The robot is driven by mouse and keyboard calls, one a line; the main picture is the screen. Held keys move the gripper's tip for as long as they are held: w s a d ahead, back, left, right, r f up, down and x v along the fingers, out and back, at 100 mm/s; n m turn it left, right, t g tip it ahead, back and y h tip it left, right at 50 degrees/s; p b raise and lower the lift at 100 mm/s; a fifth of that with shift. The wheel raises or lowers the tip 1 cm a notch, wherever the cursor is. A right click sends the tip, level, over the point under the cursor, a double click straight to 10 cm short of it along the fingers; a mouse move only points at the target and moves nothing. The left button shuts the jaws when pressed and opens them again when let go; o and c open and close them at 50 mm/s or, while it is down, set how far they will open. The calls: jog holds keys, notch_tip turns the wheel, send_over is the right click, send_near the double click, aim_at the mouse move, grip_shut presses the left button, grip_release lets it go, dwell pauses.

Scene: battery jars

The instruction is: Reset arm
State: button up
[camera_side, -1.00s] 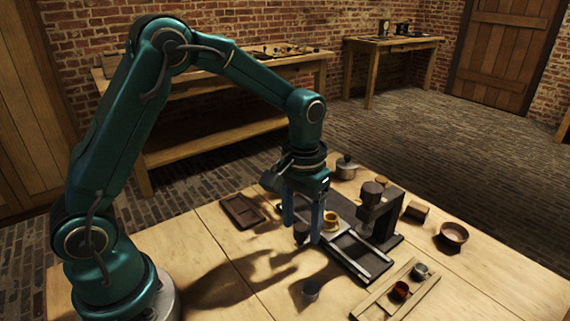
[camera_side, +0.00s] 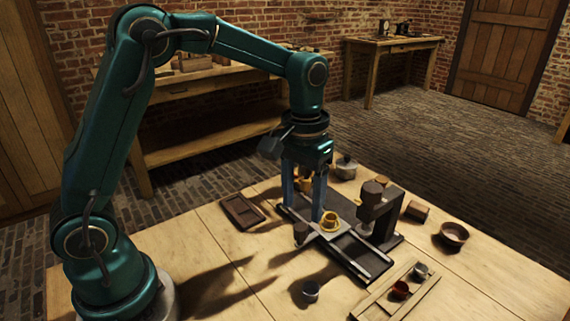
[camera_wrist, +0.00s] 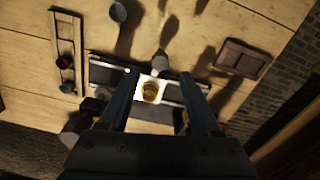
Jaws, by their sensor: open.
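My gripper (camera_side: 304,193) is open, with its two blue fingers pointing down above the dark machine base (camera_side: 360,256). In the wrist view the gripper (camera_wrist: 167,98) has its fingers spread wide with nothing held between them. A yellow cup (camera_side: 330,221) stands on a pale square plate on the machine, to the right of the fingers in the side view. The yellow cup also shows in the wrist view (camera_wrist: 151,91), in line with the gap between the fingers.
A dark post with a head (camera_side: 374,196) rises at the machine's right. A wooden rack (camera_side: 372,303) holds small cups at the front right. A grey cup (camera_side: 310,290), a dark tray (camera_side: 242,211), a lidded pot (camera_side: 346,168) and a bowl (camera_side: 454,233) stand around. The front-left table is fairly clear.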

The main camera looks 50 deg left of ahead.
jog(key=shift+w+r, duration=0.1)
jog(key=shift+r, duration=0.3)
jog(key=s+r+t, duration=0.3)
jog(key=s+r, duration=0.2)
jog(key=r, duration=0.3)
jog(key=s+f+m+t, duration=0.2)
jog(key=s+f, duration=0.1)
jog(key=s, duration=0.6)
jog(key=shift+s+a+t, duration=0.25)
jog(key=shift+s+t, duration=0.05)
